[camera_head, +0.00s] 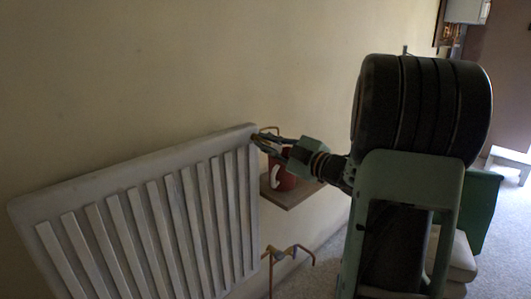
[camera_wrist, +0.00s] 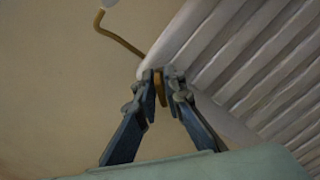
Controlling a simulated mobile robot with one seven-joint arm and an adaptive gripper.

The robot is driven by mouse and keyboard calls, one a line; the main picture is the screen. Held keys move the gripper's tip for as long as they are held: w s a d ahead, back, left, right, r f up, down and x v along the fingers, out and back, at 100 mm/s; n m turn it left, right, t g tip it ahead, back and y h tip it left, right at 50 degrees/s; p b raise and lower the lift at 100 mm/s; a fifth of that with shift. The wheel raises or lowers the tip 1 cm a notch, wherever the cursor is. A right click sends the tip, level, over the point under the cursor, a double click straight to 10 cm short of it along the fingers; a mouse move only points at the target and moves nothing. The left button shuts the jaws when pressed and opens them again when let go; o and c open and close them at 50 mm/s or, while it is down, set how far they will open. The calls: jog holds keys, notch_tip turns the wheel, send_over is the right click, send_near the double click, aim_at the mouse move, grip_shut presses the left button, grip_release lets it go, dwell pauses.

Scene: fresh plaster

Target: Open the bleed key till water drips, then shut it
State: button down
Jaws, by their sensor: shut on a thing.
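The pale ribbed radiator (camera_head: 146,200) stands along the wall, and its ribs fill the right of the wrist view (camera_wrist: 255,60). My gripper (camera_head: 261,140) reaches its upper right corner from the right. In the wrist view, my gripper (camera_wrist: 161,78) has its two blue-grey fingers closed together on a small brass-coloured key (camera_wrist: 161,90) at the radiator's corner. The fingertips hide part of the key and where it meets the radiator. I see no water drops in either view.
A wooden shelf (camera_head: 295,196) with a red mug (camera_head: 283,177) is just behind and below my gripper. A brass-coloured pipe (camera_wrist: 122,40) bends beside the radiator in the wrist view. A brass-coloured fitting (camera_head: 288,252) shows below the shelf. A green box (camera_head: 480,205) stands at right.

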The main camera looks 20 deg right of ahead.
jog(key=shift+f+n+b, duration=0.1)
jog(key=shift+n+b, duration=0.45)
jog(key=shift+n, duration=0.05)
jog(key=c, duration=2.1)
grip_release()
jog(key=v, duration=1.2)
